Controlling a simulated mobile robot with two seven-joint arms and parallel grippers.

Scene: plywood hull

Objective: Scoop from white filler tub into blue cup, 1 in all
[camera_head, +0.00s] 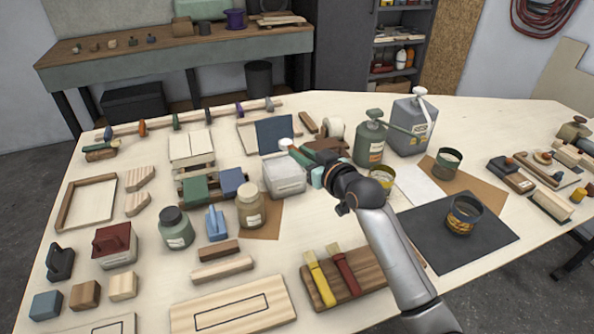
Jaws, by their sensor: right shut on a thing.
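The white filler tub (284,182) stands left of the picture's middle, on the light table. My right gripper (316,174) is beside the tub's right rim, its arm coming in from the lower right. It is shut on a scoop (286,144), whose pale head shows above the tub's far edge; the handle is partly hidden at the fingers. I cannot tell whether the head holds filler. My left gripper is not in view.
A yellow-rimmed cup (384,178) stands close behind my wrist, and a green cup (448,163) stands farther right. A green can (370,140) and a grey can (413,125) rise behind. Brushes on a wooden board (376,272) lie in front, beside my arm.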

